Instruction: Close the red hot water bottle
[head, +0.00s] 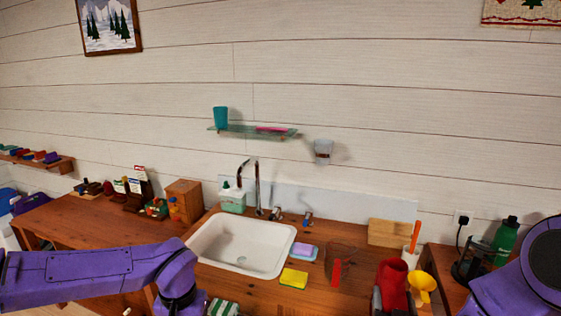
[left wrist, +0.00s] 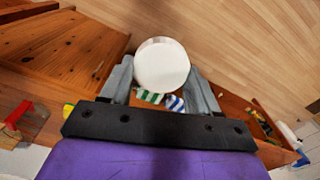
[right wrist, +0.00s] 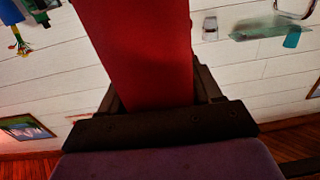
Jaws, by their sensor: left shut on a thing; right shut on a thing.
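The red hot water bottle (head: 392,283) is at the lower right of the head view, at the counter's front. In the right wrist view the bottle (right wrist: 135,50) fills the space between the fingers. My right gripper (right wrist: 155,90) is shut on it. The bottle's mouth cannot be made out clearly. My left gripper (left wrist: 162,82) is shut on a round white piece (left wrist: 162,64), seen end-on; I cannot tell for sure that it is the stopper. Wooden floor shows beyond it. The left gripper is out of the head view, where only its purple arm shows.
A yellow funnel (head: 423,284) is right beside the bottle. A white cup (head: 410,258) with an orange-handled tool stands behind. A white sink (head: 240,245), yellow sponge (head: 294,278) and a red-handled item (head: 336,273) lie to the left. A green bottle (head: 506,235) stands far right.

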